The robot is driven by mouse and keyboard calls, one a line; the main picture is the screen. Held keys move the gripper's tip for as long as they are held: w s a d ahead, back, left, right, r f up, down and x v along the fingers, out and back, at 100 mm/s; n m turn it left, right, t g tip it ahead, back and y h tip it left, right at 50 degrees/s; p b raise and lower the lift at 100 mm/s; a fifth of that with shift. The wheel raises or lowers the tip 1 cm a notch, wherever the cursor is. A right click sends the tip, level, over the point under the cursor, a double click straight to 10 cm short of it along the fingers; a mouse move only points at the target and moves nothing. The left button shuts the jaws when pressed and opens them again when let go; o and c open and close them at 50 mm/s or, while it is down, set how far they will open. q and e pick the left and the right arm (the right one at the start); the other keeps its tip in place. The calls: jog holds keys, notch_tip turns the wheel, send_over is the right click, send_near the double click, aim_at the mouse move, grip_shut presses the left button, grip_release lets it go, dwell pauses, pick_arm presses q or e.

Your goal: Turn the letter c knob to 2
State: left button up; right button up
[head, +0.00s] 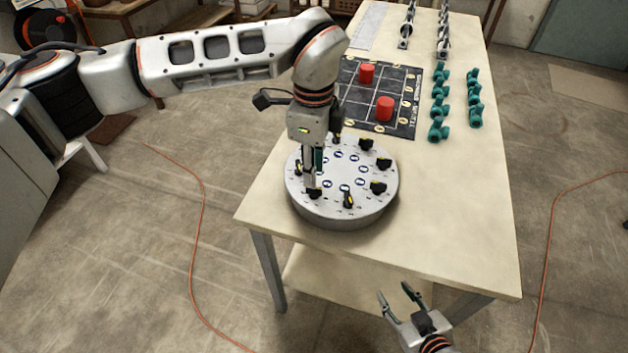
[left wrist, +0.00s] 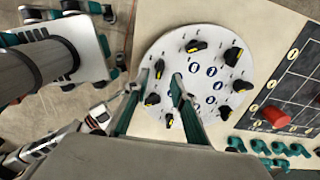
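A round grey disc (head: 345,217) with several black-and-yellow knobs and blue-white labels lies on the table; it also fills the middle of the left wrist view (left wrist: 177,45). The letters are too small to read, so I cannot tell which knob is c. My left gripper (head: 313,180) points down over the disc's left side, fingertips low among the knobs. In the left wrist view its two fingers (left wrist: 160,80) are apart, with a knob (left wrist: 152,98) showing between them; contact is unclear. My right gripper (head: 401,294) is open and empty, in front of the table's near edge.
Behind the disc lies a black grid mat (head: 352,98) with two red cylinders (head: 367,73) (head: 385,108). Several teal valve fittings (head: 438,129) stand to its right, with metal fittings (head: 443,45) further back. The table's front right (head: 450,220) is clear.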

aim_at(314, 192)
pick_arm(q)
jog(key=shift+f, duration=2.25)
grip_shut()
